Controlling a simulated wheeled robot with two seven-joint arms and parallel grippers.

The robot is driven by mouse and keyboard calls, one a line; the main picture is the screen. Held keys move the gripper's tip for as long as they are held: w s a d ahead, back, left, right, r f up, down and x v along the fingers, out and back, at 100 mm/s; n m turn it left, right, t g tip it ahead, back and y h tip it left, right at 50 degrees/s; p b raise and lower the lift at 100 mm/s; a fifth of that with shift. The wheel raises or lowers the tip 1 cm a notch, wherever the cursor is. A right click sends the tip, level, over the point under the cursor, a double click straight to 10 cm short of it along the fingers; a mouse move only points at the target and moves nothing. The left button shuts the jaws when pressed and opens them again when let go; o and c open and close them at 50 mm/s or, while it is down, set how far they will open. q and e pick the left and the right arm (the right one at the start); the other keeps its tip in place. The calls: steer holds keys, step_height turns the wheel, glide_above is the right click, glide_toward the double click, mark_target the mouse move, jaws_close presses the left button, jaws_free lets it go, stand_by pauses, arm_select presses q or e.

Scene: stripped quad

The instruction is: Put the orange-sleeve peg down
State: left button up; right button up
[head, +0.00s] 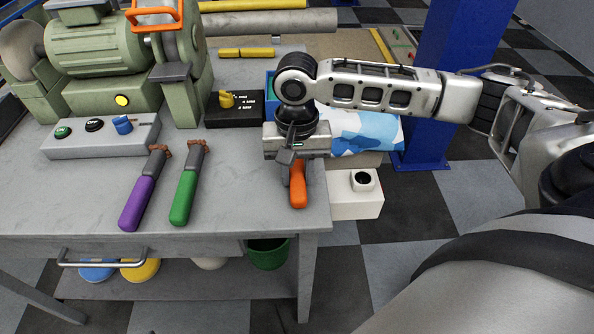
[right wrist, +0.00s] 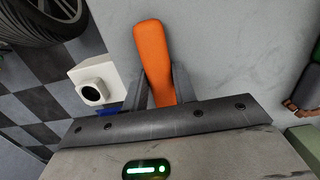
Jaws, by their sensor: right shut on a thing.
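My right gripper (head: 291,164) is over the right end of the grey workbench (head: 250,215), pointing down. It is shut on the orange-sleeve peg (head: 298,190). In the right wrist view the orange sleeve (right wrist: 152,58) lies between the two fingers (right wrist: 160,88) and sticks out beyond them, with grey bench top behind it. The peg's other end is hidden by the gripper. I cannot tell whether the peg touches the bench. My left gripper is not in view.
A purple-sleeve peg (head: 138,200) and a green-sleeve peg (head: 184,196) lie to the left. A white box (head: 352,205) is beyond the right edge. Bench between the green peg and gripper is clear.

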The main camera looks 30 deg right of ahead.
mark_target(297, 171)
steer(key=o, duration=1.1)
steer(key=shift+c, duration=0.2)
steer(key=shift+r, duration=0.1)
arm_select(q)
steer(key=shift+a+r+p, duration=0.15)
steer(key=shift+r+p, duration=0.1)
steer(key=shift+p, duration=0.6)
arm_select(e)
step_height(297, 171, up, 12)
steer(key=shift+w+d, duration=0.2)
steer(key=shift+w, duration=0.2)
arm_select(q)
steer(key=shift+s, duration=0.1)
arm_select(e)
steer(key=shift+s, duration=0.1)
